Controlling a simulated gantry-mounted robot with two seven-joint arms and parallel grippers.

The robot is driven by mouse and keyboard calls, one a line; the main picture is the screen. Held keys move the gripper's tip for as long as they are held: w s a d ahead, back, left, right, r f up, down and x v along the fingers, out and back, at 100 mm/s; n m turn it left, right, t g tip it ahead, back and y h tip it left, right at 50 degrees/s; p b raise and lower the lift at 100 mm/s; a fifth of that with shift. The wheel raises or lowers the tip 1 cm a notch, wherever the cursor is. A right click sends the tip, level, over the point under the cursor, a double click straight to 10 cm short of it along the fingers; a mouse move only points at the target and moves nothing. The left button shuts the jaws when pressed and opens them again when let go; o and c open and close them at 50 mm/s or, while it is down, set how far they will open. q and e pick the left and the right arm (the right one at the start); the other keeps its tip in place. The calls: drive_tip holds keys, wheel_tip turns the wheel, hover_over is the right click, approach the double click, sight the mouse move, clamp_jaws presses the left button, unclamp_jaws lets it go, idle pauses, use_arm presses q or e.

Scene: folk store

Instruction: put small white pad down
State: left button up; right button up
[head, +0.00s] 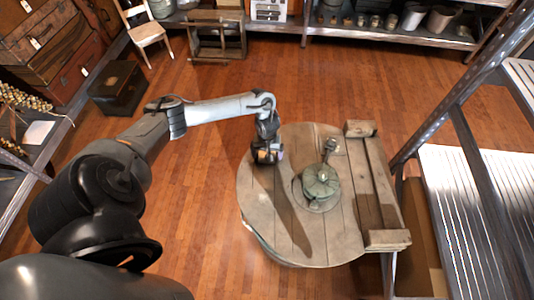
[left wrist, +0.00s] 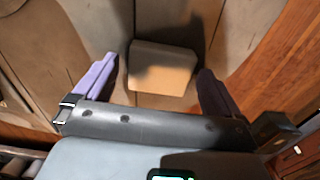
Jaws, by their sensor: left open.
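The small white pad (left wrist: 162,72) shows in the left wrist view as a pale, tan-lit block, partly in shadow. It lies on the round wooden table (head: 262,212), between and slightly beyond my left fingertips. My left gripper (left wrist: 157,68) is open, with a purple finger on the left of the pad and a dark, shadowed finger on the right; visible gaps separate them from it. In the head view my left gripper (head: 268,156) points down over the table's far left part. It hides the pad there. My right gripper is in neither view.
A greenish rounded pot-like object (head: 320,184) stands on the table right of my gripper. A wooden bench-like piece (head: 372,188) borders the table's right side. A metal shelf (head: 470,215) stands farther right. The table's front left part is clear.

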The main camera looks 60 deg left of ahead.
use_arm(q)
wheel_tip(320, 180, up, 12)
drive_tip(key=p, duration=0.4)
drive_tip(key=shift+p, duration=0.35)
